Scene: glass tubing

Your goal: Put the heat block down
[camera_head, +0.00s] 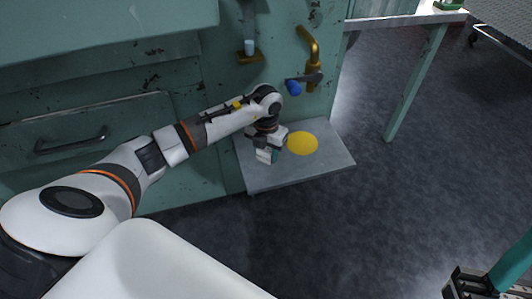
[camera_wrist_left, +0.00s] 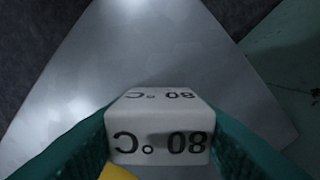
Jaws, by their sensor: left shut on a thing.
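The heat block (camera_wrist_left: 158,142) is a white block marked "80 °C" in black, upside down in the left wrist view. My left gripper (camera_wrist_left: 160,138) is shut on it, with one teal finger at each side. In the head view the left gripper (camera_head: 267,154) points down over the grey metal shelf (camera_head: 270,178), left of a flat yellow disc (camera_head: 302,143). A sliver of the disc (camera_wrist_left: 118,173) shows below the block in the left wrist view. I cannot tell whether the block touches the shelf. My right gripper (camera_head: 482,280) is partly visible at the bottom right corner.
A green cabinet wall (camera_head: 225,75) stands behind the shelf. A brass pipe (camera_head: 312,48) and a blue-handled valve (camera_head: 293,87) stick out above the disc. A table (camera_head: 405,20) stands at upper right.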

